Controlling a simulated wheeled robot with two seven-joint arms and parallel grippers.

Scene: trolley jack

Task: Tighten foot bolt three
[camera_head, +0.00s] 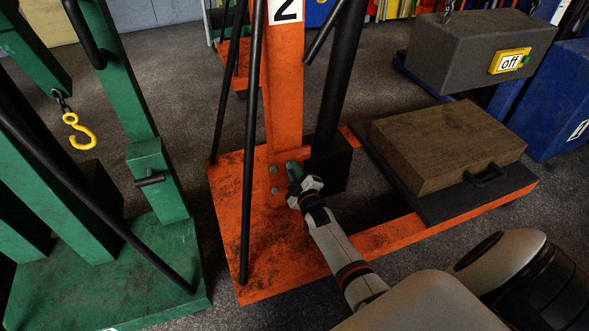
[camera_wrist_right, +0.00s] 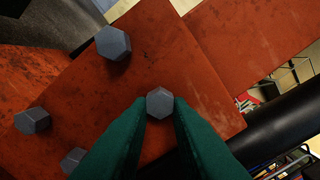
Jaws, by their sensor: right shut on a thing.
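The orange trolley jack (camera_head: 285,90) has a tall post with a "2" plate and an orange base. Grey hexagonal bolts (camera_head: 273,171) sit at the foot of the post. My right gripper (camera_head: 293,172) reaches the foot, with green fingers. In the right wrist view, the right gripper (camera_wrist_right: 160,108) is shut on a grey hex bolt (camera_wrist_right: 160,101), one fingertip on each side. Three other bolts show there, at the upper left (camera_wrist_right: 113,43), far left (camera_wrist_right: 32,120) and lower left (camera_wrist_right: 73,160). No numbers show on the bolts. My left gripper is not in view.
A green frame (camera_head: 165,185) with a yellow hook (camera_head: 73,131) stands at the left. A brown case (camera_head: 445,145) lies on a black board at the right, below a grey box (camera_head: 455,55) with an "off" sign. Thin black rods flank the post.

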